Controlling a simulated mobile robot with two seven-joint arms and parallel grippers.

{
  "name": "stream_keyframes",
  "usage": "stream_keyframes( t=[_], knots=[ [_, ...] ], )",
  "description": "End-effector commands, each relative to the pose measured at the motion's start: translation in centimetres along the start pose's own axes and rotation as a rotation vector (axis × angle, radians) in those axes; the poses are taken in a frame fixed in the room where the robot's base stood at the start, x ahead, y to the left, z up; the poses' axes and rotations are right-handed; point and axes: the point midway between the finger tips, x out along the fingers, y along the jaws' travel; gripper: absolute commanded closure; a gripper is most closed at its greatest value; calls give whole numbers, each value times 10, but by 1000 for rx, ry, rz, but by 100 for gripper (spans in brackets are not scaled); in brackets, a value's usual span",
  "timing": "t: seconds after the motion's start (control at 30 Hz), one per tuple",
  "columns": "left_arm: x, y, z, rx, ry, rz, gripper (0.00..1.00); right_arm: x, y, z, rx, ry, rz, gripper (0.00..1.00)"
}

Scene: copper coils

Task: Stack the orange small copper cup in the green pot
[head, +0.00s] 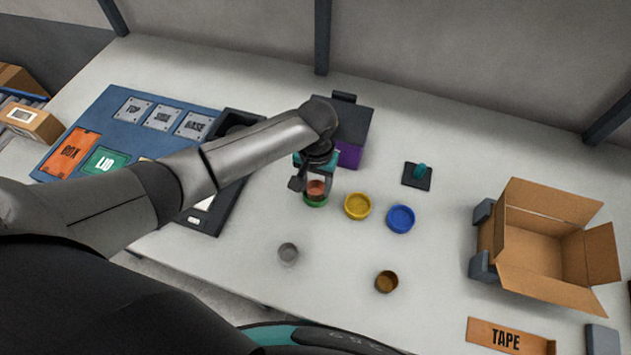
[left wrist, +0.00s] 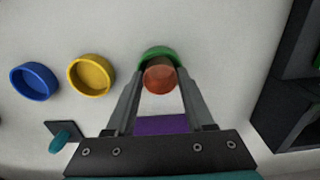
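The orange copper cup (head: 316,187) is between the fingertips of my left gripper (head: 313,186), which look closed on its sides. The green pot (head: 316,203) stands on the table directly beneath the cup, mostly covered by it. In the left wrist view the cup (left wrist: 160,78) overlaps the near part of the green pot (left wrist: 156,53), whose far rim shows as an arc. I cannot tell whether the cup hangs above the pot or sits in its mouth. My right gripper is not in view.
A yellow pot (head: 357,206) and a blue pot (head: 400,218) stand to the right. A grey cup (head: 288,254) and a brown cup (head: 386,281) stand nearer. A purple-fronted dark box (head: 349,153) is behind the gripper. An open carton (head: 541,250) is at right.

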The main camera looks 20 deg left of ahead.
Motion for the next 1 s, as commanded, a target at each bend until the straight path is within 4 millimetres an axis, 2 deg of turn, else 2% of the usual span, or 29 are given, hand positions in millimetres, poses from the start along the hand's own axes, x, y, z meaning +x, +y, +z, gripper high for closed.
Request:
stream_keyframes(
  t=[0.03,0.2,0.43,0.57,1.0],
  knots=[
    [0,0,0,0,0,0,40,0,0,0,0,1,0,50],
    [0,0,0,0,0,0,23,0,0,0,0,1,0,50],
    [-1,0,0,0,0,-1,23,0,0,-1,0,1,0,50],
    [-9,-1,0,2,1,-1,23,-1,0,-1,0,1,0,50],
    [-100,0,-1,1,2,0,23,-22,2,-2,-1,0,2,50]
  ],
)
